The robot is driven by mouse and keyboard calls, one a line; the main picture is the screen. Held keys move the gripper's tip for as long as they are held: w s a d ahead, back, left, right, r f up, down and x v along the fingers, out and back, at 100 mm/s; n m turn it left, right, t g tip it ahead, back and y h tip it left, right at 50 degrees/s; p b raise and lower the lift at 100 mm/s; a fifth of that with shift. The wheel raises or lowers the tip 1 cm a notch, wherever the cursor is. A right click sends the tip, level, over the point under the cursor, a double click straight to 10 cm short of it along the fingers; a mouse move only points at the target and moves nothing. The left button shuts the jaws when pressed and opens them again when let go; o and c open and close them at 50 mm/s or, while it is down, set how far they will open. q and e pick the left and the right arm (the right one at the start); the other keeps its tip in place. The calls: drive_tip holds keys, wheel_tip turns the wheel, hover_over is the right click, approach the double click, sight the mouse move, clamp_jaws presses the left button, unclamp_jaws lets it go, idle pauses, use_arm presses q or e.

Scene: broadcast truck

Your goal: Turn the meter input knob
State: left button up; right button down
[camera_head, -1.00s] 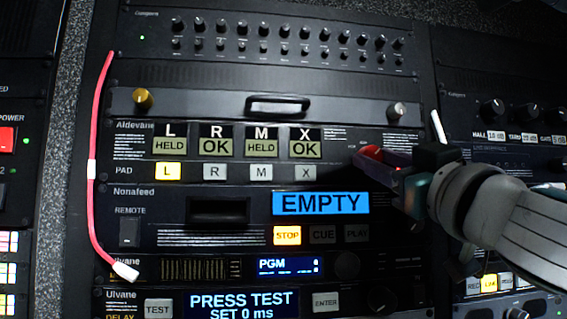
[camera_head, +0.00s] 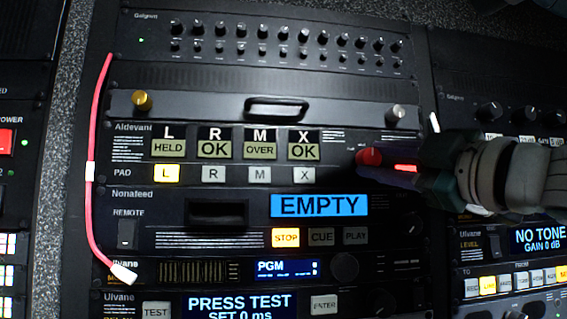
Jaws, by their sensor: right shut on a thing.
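The meter panel (camera_head: 330,172), marked Aldevane, shows four windows: L reads HELD, R and X read OK, M reads OVER. The L pad button (camera_head: 167,173) is lit yellow. A round red knob (camera_head: 369,156), seemingly the meter input knob, is at the panel's right end. My right gripper (camera_head: 376,163) comes in from the right and is shut on it. The dark fingers and a bright red strip hide the knob's lower right side and part of its markings. My left gripper is not in view.
A silver thumbscrew (camera_head: 396,112) and a black drawer handle (camera_head: 277,108) sit just above. The deck below has a blue EMPTY display (camera_head: 320,205) and a lit STOP button (camera_head: 286,237). A red cable (camera_head: 92,150) hangs at the left.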

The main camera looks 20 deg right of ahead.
drive_tip(key=shift+n, duration=0.4)
drive_tip(key=c, duration=0.5)
unclamp_jaws()
drive_tip(key=shift+d, duration=0.1)
